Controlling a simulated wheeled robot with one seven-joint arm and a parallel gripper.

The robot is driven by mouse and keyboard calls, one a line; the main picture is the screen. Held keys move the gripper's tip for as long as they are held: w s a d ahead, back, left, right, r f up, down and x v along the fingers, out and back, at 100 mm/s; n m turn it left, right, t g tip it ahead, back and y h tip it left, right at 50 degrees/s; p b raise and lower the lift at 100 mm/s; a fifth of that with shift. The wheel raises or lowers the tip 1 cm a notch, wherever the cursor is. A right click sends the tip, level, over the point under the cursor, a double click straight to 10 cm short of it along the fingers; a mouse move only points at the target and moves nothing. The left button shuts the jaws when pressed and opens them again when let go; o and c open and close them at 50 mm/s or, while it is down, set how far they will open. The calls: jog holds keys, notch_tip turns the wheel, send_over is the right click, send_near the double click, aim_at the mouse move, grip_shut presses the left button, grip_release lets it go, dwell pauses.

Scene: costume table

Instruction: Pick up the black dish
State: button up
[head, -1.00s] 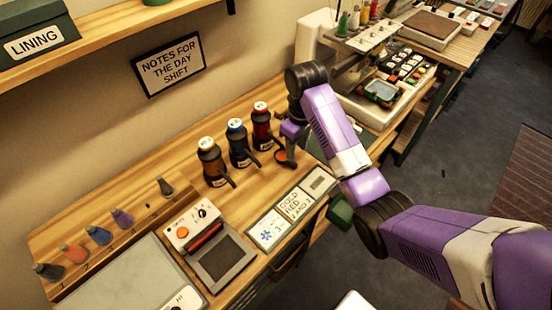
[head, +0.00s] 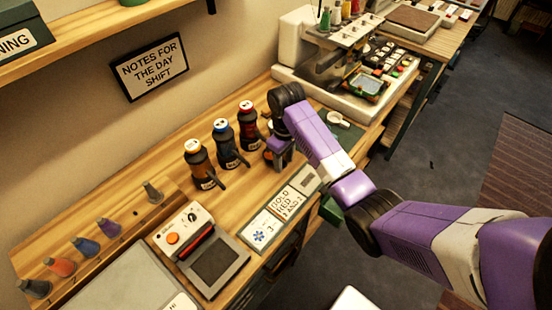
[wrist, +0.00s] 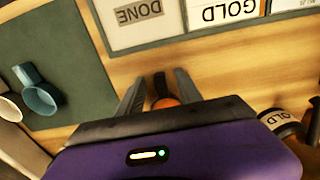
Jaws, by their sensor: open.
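The black dish (wrist: 160,82) is small, with a dark handle-like part and orange inside. In the wrist view it shows between my fingers, its near part hidden by the gripper body. In the head view the dish (head: 268,155) shows on the wooden bench, partly behind my gripper. My gripper (wrist: 160,88) is open, with one finger on each side of the dish; I cannot tell if either touches it. In the head view my gripper (head: 282,160) is low over the bench beside the dish.
Bottles with orange, blue and red bands (head: 248,127) stand close left of my gripper. A card tray (head: 282,213) lies in front. A green mat (wrist: 75,75) holds a blue cup (wrist: 40,98) and a white cup. A machine (head: 340,75) stands behind.

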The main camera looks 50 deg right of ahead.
grip_shut()
jog(key=shift+r+p, duration=0.3)
jog(key=shift+r+p, duration=0.4)
jog(key=shift+p, duration=0.05)
jog(key=shift+r, duration=0.1)
